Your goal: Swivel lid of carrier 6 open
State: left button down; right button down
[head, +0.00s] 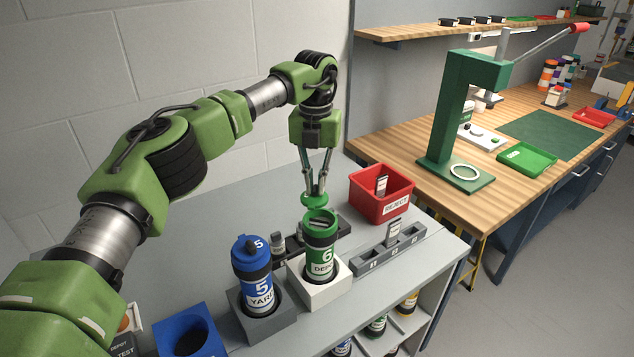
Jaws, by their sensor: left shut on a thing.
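Carrier 6 (321,256) is a green canister with a white label and a "6" on it. It stands upright in a white block (321,291) on the grey bench. Its green lid (314,202) shows as a disc just above and behind the carrier's rim. The open mouth of the carrier shows in front of the lid, with something greyish inside. My left gripper (316,190) comes down from above, with its fingertips closed on the lid. The fingertips partly hide the lid's top. My right gripper is not in view.
Blue carrier 5 (253,273) stands in a grey block to the left. A blue holder (187,333) is at front left. A red reject bin (381,194) and a grey slotted rack (384,252) stand to the right. A wooden bench with a green press (455,125) is beyond.

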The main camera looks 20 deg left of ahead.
aim_at(315, 186)
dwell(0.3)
pick_arm(q)
jog(key=c, duration=2.1)
grip_release()
jog(key=shift+r, duration=0.15)
notch_tip(315, 186, up, 12)
